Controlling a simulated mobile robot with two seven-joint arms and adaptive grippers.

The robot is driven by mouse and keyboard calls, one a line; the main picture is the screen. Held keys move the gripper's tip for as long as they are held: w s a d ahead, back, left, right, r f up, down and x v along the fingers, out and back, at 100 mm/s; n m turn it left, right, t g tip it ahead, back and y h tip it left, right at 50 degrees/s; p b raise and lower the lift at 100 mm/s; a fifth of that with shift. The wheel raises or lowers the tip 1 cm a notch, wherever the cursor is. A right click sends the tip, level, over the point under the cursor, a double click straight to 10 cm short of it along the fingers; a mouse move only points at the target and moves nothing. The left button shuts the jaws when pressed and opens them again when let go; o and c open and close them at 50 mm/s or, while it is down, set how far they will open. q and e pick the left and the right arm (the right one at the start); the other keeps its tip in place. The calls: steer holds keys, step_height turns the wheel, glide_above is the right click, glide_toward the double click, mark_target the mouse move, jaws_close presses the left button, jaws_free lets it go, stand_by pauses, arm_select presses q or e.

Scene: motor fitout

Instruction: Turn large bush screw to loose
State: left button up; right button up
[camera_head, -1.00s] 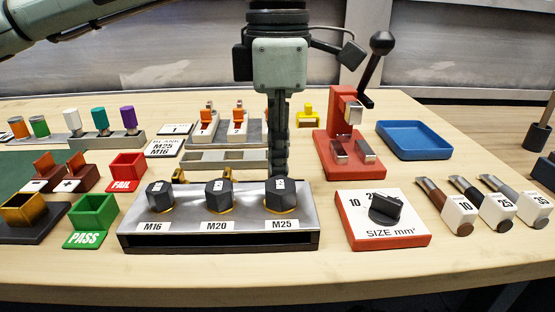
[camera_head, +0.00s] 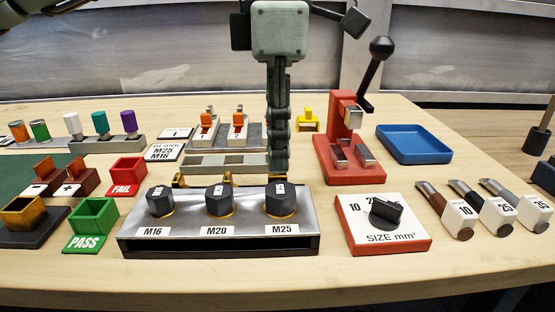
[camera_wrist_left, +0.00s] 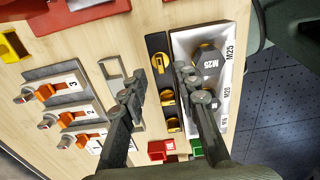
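The fitting block (camera_head: 140,242) has dark hex knobs M16 (camera_head: 160,201), M20 (camera_head: 220,201) and M25 (camera_head: 281,201). In the left wrist view, a black strip along the block's back carries yellow slotted screws. The one beside the M25 knob (camera_wrist_left: 208,62) is the large bush screw (camera_wrist_left: 160,63); in the head view it is hidden. My left gripper (camera_head: 278,165) points down behind the M25 knob, its lower end hidden there. In the left wrist view my left gripper (camera_wrist_left: 158,80) is open, with the screw between its spread fingers in the picture; contact cannot be told. My right gripper is out of view.
A red press (camera_head: 338,178) with a black lever and a blue tray (camera_head: 414,141) stand to the right. A red size selector (camera_head: 384,246) is right of the block. Numbered terminals (camera_head: 207,126) stand behind. Green PASS (camera_head: 93,215) and red FAIL (camera_head: 127,174) bins are left.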

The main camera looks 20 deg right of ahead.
mark_target(277, 174)
arm_select(q)
step_height(277, 174, up, 8)
steer(key=shift+r, duration=0.2)
stand_by(0.4)
